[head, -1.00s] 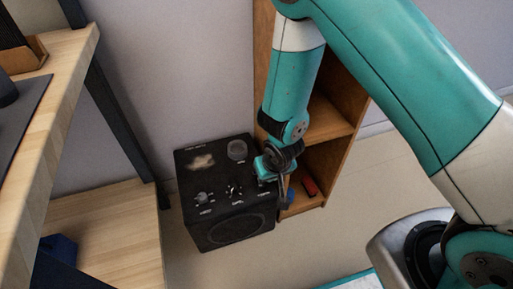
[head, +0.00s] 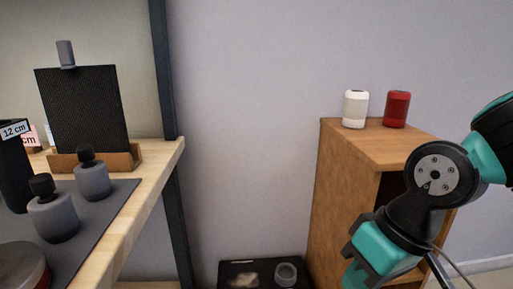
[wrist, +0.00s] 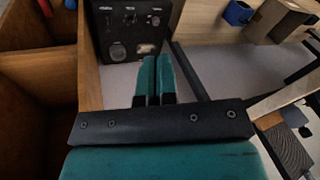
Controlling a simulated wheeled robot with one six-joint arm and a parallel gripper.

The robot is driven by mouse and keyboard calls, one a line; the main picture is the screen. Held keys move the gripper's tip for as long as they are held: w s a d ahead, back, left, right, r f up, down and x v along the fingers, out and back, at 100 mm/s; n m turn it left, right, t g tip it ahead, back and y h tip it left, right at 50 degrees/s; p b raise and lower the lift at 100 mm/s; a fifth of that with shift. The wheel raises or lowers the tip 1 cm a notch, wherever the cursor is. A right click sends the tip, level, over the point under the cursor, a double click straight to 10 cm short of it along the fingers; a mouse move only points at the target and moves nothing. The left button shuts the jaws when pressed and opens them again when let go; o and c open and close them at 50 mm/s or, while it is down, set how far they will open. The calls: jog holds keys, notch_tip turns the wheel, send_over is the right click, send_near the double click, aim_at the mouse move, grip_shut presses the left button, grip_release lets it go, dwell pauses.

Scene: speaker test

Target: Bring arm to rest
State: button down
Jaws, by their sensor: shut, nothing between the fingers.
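My arm is bent at the right of the head view, with its teal and black wrist part (head: 385,235) in front of the wooden cabinet (head: 340,190). My gripper (wrist: 154,62) shows in the wrist view with its two teal fingers together and nothing between them. The fingertips cannot be made out in the head view. The black speaker box (wrist: 128,32) with knobs lies beyond the fingers in the wrist view, apart from them as far as I can tell. Only its top (head: 262,270) shows at the bottom of the head view.
A white can (head: 355,108) and a red can (head: 396,108) stand on the cabinet. At left, a wooden table (head: 150,200) holds grey bottles (head: 92,178) and a black panel (head: 85,112) in a wooden stand. A blue container (wrist: 238,13) shows in the wrist view.

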jog(key=s+d+r+n+p, duration=0.1)
jog(key=s+r+n, duration=0.1)
jog(key=s+r, duration=0.35)
notch_tip(320, 180, up, 30)
jog(key=p, duration=3.1)
